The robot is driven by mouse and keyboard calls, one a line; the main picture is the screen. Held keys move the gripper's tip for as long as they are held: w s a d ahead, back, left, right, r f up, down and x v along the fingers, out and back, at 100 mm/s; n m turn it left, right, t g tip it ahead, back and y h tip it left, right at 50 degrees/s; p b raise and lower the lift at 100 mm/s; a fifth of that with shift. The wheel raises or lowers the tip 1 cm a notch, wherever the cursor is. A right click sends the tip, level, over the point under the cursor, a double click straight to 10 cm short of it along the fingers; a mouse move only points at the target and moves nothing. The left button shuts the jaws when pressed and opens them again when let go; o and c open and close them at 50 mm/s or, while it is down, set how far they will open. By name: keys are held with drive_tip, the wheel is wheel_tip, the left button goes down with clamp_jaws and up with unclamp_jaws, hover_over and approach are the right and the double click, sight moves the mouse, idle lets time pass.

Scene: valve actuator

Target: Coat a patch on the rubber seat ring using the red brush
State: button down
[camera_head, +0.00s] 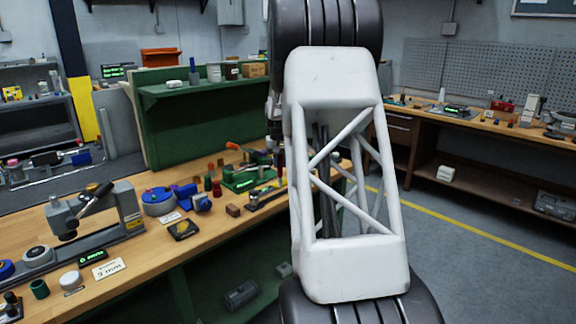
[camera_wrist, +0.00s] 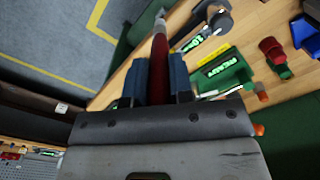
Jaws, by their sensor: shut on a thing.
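My gripper (camera_wrist: 158,78), with two blue fingers, is shut on the red brush (camera_wrist: 159,52) in the wrist view. The brush has a red handle, and its narrower far end points to the top of that picture. It is held out over or beside the bench edge; I cannot tell its height. In the head view my own white arm link hides the gripper and most of the brush. I cannot pick out the rubber seat ring for certain in either view.
The wooden bench (camera_head: 130,262) carries a grey clamp fixture (camera_head: 95,212), a blue round container (camera_head: 158,201), a green tray (camera_head: 240,181) and several small parts. A green shelf (camera_head: 205,88) stands behind. In the wrist view a red part (camera_wrist: 271,50) lies right of the brush.

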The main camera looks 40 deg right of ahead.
drive_tip(key=w+a+r+n, duration=0.1)
drive_tip(key=w+a+r, duration=0.2)
drive_tip(key=w+a, duration=0.65)
drive_tip(key=w+a+r+n, duration=0.2)
drive_tip(key=w+a+r, duration=0.1)
drive_tip(key=w+a, duration=0.65)
drive_tip(key=w+a+r+n, duration=0.1)
drive_tip(key=w+a+r, duration=0.15)
drive_tip(key=a, duration=0.75)
drive_tip(key=w+a+r+n, duration=0.15)
drive_tip(key=w+a, duration=0.25)
drive_tip(key=a, duration=0.6)
drive_tip(key=w+a+r, duration=0.3)
drive_tip(key=a, duration=0.6)
drive_tip(key=w+a+r+n, duration=0.1)
drive_tip(key=a+r+n, duration=0.15)
drive_tip(key=a, duration=1.75)
drive_tip(key=s+a+f, duration=0.3)
drive_tip(key=a+f, duration=0.7)
drive_tip(key=f, duration=0.2)
drive_tip(key=shift+s+n, duration=0.3)
drive_tip(key=shift+f, duration=0.15)
